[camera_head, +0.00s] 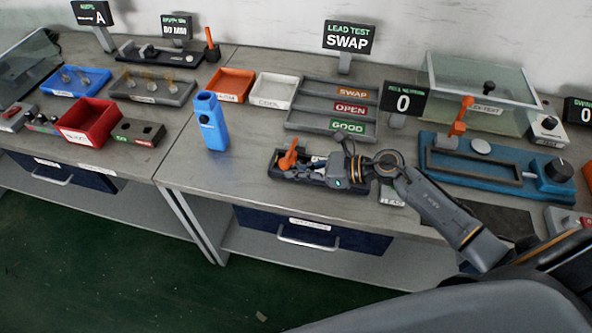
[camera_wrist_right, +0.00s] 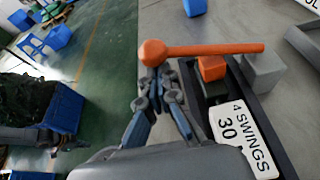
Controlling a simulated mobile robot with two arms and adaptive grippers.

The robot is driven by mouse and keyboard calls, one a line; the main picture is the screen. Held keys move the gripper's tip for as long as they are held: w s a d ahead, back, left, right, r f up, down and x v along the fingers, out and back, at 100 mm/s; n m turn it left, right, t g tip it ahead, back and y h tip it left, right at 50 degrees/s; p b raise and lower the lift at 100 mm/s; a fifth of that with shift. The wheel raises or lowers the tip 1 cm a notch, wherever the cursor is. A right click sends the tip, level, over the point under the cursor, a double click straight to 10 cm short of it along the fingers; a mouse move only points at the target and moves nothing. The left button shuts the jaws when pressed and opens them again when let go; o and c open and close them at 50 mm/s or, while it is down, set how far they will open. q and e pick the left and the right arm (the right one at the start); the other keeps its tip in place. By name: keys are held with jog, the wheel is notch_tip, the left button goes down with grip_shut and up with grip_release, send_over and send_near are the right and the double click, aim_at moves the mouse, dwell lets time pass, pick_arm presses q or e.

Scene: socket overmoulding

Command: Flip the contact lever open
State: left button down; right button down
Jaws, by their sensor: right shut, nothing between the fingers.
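An orange lever (camera_head: 288,158) with a ball end stands on a small black fixture (camera_head: 273,171) near the front of the right bench. In the right wrist view the lever (camera_wrist_right: 215,49) lies across the picture, its ball to the left and its bar running right over an orange block. My right gripper (camera_head: 318,166) is over the fixture, beside the lever. In the wrist view the fingertips (camera_wrist_right: 158,74) are together, close to the ball; I cannot tell whether they touch it. Nothing is held between them. My left gripper is not in view.
A blue upright device (camera_head: 212,122) stands left of the fixture. A grey sorting tray (camera_head: 290,123) lies behind it. A blue test rig (camera_head: 430,165) with another orange lever is to the right. The bench between the blue device and the fixture is clear.

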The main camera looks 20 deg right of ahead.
jog(key=w+d+r+m+g+y+b, duration=0.3)
jog(key=w+d+r+m+b, duration=0.3)
jog(key=w+r+m, duration=0.3)
jog(key=r+m+y, duration=0.1)
jog(key=m, duration=0.1)
jog(key=shift+m+y+b, duration=0.3)
jog(key=shift+b, duration=0.1)
dwell(0.7)
jog(key=shift+w+d+r, duration=0.1)
dwell(0.4)
